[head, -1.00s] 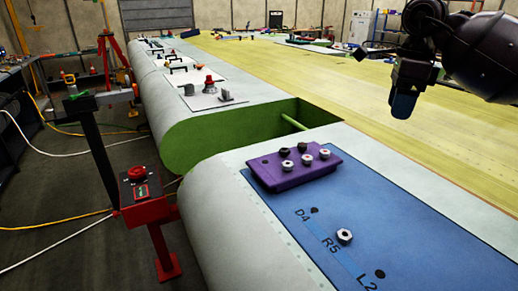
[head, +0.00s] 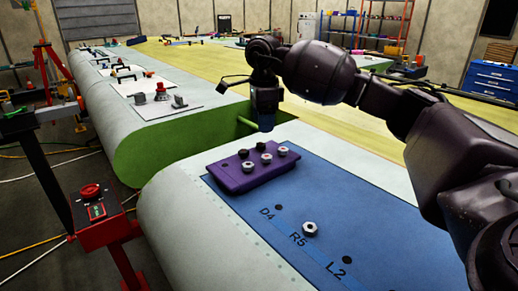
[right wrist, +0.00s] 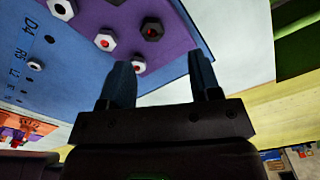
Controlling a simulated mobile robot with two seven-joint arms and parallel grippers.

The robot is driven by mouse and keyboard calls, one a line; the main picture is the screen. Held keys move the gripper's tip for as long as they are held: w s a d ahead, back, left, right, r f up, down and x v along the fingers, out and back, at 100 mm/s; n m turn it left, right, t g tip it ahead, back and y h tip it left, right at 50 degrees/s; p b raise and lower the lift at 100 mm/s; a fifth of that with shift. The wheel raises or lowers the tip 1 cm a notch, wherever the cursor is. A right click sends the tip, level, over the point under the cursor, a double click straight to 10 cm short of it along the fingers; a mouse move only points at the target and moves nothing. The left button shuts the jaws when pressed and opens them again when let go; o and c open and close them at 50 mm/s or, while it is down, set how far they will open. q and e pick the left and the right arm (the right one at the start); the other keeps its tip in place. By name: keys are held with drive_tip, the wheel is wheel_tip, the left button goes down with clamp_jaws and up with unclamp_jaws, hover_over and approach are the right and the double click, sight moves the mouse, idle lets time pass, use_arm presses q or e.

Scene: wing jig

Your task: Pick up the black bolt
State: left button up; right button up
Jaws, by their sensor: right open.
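A purple block (head: 226,179) carries several hex-headed bolts and lies on the blue sheet. A black bolt (right wrist: 152,29) with a red centre stands on the block in the right wrist view; in the head view it appears to be the back-row bolt (head: 261,146). Another dark piece (right wrist: 115,1) is cut off at the wrist view's top edge. Paler bolts (right wrist: 105,40) line the block's nearer row. My right gripper (head: 266,123) is above the block's far right end, pointing down. Its blue fingers are apart and empty in the wrist view (right wrist: 162,78), with the black bolt beyond the tips.
A lone silver nut (head: 310,229) stands on the blue sheet (head: 375,225) beside the labels D4, R5 and L2. A red button box (head: 92,205) stands at left.

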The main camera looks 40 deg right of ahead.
sight(261, 144)
drive_tip(key=shift+s+a+f, duration=0.1)
drive_tip(key=shift+a+f, duration=0.1)
drive_tip(key=shift+f, duration=0.85)
drive_tip(key=shift+s+a+f, duration=0.1)
drive_tip(key=shift+a+f, duration=0.05)
drive_tip(key=shift+f, duration=0.85)
drive_tip(key=shift+a+f, duration=0.2)
drive_tip(key=shift+f, duration=0.85)
drive_tip(key=c, duration=1)
wheel_tip(261, 144, up, 20)
drive_tip(key=shift+p, duration=0.45)
